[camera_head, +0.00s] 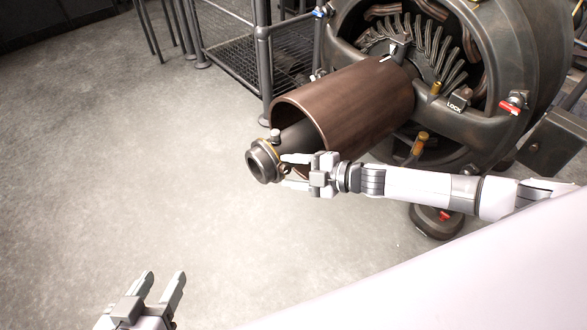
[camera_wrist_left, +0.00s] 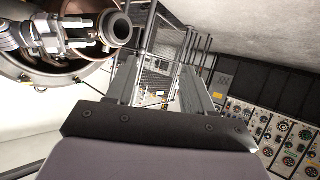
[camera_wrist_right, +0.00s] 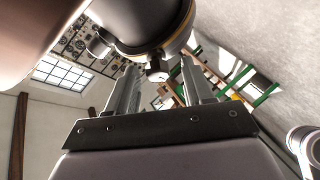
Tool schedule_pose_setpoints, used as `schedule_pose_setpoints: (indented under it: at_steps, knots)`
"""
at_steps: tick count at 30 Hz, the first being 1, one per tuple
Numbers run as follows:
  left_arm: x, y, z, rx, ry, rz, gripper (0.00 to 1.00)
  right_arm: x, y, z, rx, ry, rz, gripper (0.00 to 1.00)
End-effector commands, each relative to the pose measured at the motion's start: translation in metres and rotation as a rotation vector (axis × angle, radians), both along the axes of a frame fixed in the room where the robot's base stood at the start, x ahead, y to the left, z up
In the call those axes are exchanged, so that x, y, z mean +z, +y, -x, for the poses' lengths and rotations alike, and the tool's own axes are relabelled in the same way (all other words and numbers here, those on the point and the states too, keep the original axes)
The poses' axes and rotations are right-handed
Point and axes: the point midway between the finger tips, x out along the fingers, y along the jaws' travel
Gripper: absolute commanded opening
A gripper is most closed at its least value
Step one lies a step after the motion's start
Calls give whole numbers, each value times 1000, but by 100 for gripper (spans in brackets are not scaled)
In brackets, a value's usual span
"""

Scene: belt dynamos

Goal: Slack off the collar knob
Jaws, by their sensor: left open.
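The dark collar (camera_head: 262,162) with a brass ring sits on the shaft end in front of a large brown drum (camera_head: 345,105). A small knob (camera_wrist_right: 157,71) juts from the collar towards my right gripper (camera_wrist_right: 160,72). In the head view my right gripper (camera_head: 287,172) reaches the collar from the right. Its fingers are apart on either side of that knob, with gaps showing. A second, grey knob (camera_head: 275,135) stands on top of the collar. My left gripper (camera_head: 164,277) is open and empty, low over the floor, away from the collar.
The dynamo housing (camera_head: 480,130) fills the upper right, with a LOCK tag (camera_head: 459,100) and a red-handled lever (camera_head: 511,106). A mesh cage with railings (camera_head: 235,65) stands behind the drum. The floor at left is clear.

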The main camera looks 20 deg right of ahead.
Motion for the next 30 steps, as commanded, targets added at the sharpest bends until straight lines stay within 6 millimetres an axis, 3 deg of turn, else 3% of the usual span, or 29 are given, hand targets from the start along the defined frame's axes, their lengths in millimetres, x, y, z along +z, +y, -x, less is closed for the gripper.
schedule_pose_setpoints:
  at_steps: [8,14,21,30]
  knots:
    - [3,0,0,0,-2,-4,52,3,-4,3,-2,0,-1,52]
    - [11,6,0,8,-13,-47,52,13,-26,23,-2,2,0,52]
    - [4,14,7,17,8,-78,52,20,-48,43,-1,1,0,52]
    - [1,15,7,19,15,-80,52,21,-51,46,0,-1,-1,52]
